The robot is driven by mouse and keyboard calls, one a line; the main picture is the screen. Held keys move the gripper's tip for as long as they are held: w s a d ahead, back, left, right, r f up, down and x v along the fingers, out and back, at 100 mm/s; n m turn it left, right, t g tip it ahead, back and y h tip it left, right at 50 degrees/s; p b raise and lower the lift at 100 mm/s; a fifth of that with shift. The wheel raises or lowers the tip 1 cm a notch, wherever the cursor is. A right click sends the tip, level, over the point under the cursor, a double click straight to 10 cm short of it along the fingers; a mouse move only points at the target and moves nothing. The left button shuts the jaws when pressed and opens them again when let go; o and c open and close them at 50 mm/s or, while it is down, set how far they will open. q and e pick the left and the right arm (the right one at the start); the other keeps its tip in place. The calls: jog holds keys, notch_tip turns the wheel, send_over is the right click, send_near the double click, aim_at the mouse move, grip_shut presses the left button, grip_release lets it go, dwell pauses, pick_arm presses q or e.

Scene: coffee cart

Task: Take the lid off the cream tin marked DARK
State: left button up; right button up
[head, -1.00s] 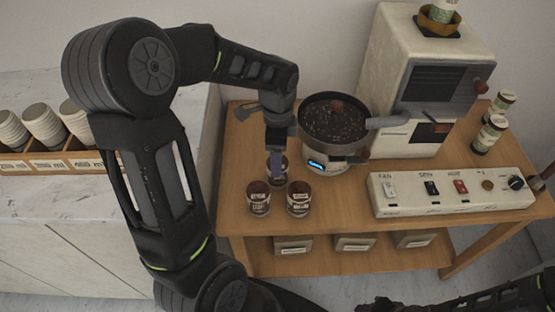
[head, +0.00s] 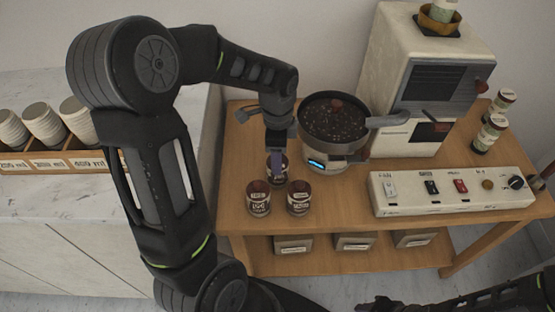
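Three small tins with dark red-brown lids and cream labels stand close together on the wooden cart. One is at the front left (head: 258,201), one at the front right (head: 299,201), and one behind them (head: 285,173). The label print is too small to read surely, so I cannot tell which is marked DARK. My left gripper (head: 277,168) points down at the back tin, its fingers at the lid and hiding part of it. Whether the fingers are closed on the lid is not clear. My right gripper (head: 378,305) is partly visible at the bottom edge, dark and unclear.
A roaster pan of dark beans (head: 335,120) stands just right of my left gripper. A switch panel (head: 450,192), a large cream machine (head: 415,90) and jars (head: 490,133) are farther right. Paper cups (head: 43,125) stand on the left counter.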

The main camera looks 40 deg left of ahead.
pick_arm(q)
jog(key=c, duration=0.9)
notch_tip(320, 180, up, 10)
dwell(0.3)
dwell(0.4)
